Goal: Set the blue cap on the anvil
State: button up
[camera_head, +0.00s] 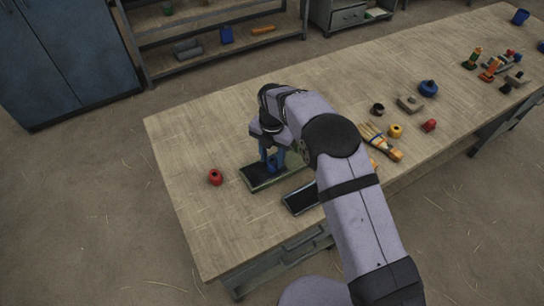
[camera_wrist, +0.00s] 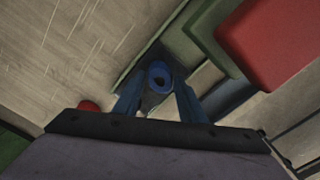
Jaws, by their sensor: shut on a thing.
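My gripper (camera_head: 272,165) points down over a green-edged dark tray (camera_head: 252,184) at the left part of the bench. It is shut on a small blue ring-like piece with a dark hole, which looks like the blue cap; it shows between the fingertips in the wrist view (camera_wrist: 158,74). I cannot tell whether the cap touches the tray. A grey-brown block (camera_head: 410,104) on the right part of the bench may be the anvil, but I cannot be sure. A larger blue round piece (camera_head: 428,88) stands beside it.
A red cap (camera_head: 215,177) stands left of the tray. A second dark tray (camera_head: 301,198) lies partly under my arm. A yellow brush (camera_head: 381,143), black cap (camera_head: 377,109), yellow cap (camera_head: 395,131) and red piece (camera_head: 429,125) lie right of my arm. The bench's far left is clear.

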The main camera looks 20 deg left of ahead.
aim_at(272, 161)
jog(key=shift+f, duration=0.2)
jog(key=o, duration=0.8)
jog(key=shift+c, duration=0.2)
jog(key=shift+r, duration=0.1)
notch_tip(272, 161, up, 11)
jog(key=p, duration=0.7)
dwell(0.4)
